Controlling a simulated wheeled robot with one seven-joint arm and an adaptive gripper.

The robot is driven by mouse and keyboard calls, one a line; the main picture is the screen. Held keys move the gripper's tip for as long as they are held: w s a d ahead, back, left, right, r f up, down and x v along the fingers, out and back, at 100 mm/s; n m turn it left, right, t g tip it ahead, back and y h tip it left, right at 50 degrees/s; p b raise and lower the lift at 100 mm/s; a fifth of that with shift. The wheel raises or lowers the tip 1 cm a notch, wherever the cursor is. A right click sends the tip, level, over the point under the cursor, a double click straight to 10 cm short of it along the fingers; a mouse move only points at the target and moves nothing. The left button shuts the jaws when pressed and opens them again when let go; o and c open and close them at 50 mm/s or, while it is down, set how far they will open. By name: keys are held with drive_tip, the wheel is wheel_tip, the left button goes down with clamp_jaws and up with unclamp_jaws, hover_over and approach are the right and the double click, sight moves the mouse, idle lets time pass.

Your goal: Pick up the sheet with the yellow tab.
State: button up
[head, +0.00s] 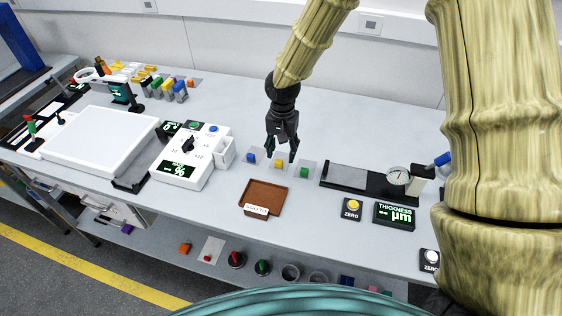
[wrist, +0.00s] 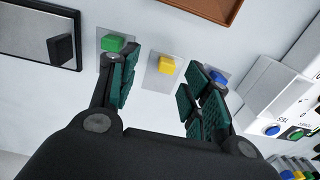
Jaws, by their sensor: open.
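The sheet with the yellow tab (head: 279,164) lies flat on the bench in the head view, between two similar sheets. In the wrist view this pale sheet (wrist: 163,79) lies between my fingers, with its yellow tab (wrist: 167,65) standing up from it. My gripper (head: 282,156) points down and is open and empty, above and just behind the yellow tab. Its two fingers also show in the wrist view (wrist: 160,95), apart from the tab. The sheet with the blue tab (head: 251,158) is to the left, the sheet with the green tab (head: 304,172) to the right.
A brown tray (head: 263,193) lies in front of the sheets. A white box with a dial (head: 185,168) stands to the left, and a dark thickness gauge (head: 370,181) to the right. The bench behind the sheets is clear.

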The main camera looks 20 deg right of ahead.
sight(279, 160)
drive_tip(key=shift+g, duration=0.3)
drive_tip(key=w+f+p, duration=0.1)
drive_tip(key=w+f, duration=0.2)
drive_tip(key=f, duration=0.1)
drive_tip(key=shift+w, duration=0.25)
drive_tip(key=shift+a+f, duration=0.1)
drive_tip(key=shift+f, duration=0.1)
drive_tip(key=shift+s+f+p, duration=0.2)
drive_tip(key=shift+p, duration=0.25)
drive_tip(key=shift+s+f, duration=0.4)
drive_tip(key=shift+s, duration=0.25)
drive_tip(key=shift+f, duration=0.3)
drive_tip(key=shift+w+f+p, duration=0.3)
drive_tip(key=shift+w+f, duration=0.3)
drive_tip(key=shift+w, duration=0.05)
drive_tip(key=shift+s+r, duration=0.2)
drive_tip(key=shift+s, duration=0.05)
drive_tip(key=shift+c, duration=0.2)
drive_tip(key=shift+s+r, duration=0.1)
drive_tip(key=c, duration=0.9)
